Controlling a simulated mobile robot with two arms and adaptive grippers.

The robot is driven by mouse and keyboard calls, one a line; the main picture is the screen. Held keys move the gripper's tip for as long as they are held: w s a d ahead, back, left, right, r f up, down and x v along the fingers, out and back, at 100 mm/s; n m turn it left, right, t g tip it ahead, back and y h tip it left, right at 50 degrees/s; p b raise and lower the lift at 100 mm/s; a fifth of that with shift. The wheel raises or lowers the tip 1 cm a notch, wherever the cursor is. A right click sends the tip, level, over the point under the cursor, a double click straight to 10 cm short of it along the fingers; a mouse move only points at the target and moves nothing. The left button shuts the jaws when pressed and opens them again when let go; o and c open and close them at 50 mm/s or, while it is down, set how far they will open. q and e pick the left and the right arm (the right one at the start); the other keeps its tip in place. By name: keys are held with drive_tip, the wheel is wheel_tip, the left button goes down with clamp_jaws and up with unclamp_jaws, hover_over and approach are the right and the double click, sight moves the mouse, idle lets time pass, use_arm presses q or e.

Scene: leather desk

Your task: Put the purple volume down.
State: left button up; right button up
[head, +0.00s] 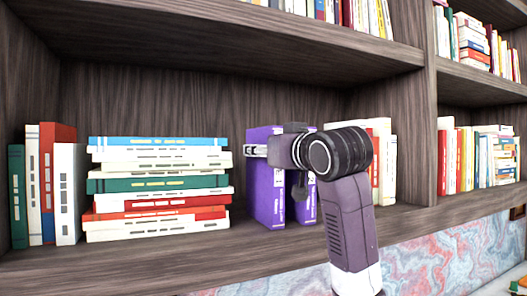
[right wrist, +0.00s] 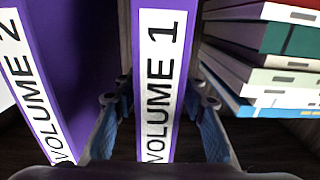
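Two purple volumes stand upright side by side on the shelf. Volume 1 (head: 265,195) is on the left in the head view, and Volume 2 (head: 308,205) is just right of it, partly hidden by my right arm. In the right wrist view, Volume 1 (right wrist: 160,85) is in the middle and Volume 2 (right wrist: 35,85) at left. My right gripper (right wrist: 157,105) has one finger on each side of Volume 1, with a visible gap between each finger and the book. My left gripper is not in view.
A flat stack of books (head: 160,185) lies left of Volume 1; it shows at right in the right wrist view (right wrist: 265,60). More upright books (head: 385,160) stand behind my right arm. The shelf board (head: 150,265) has a clear front strip. Another shelf is above.

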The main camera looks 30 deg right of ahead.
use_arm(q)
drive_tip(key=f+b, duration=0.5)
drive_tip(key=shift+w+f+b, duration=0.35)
use_arm(e)
drive_tip(key=s, duration=1.2)
drive_tip(key=shift+a, duration=0.3)
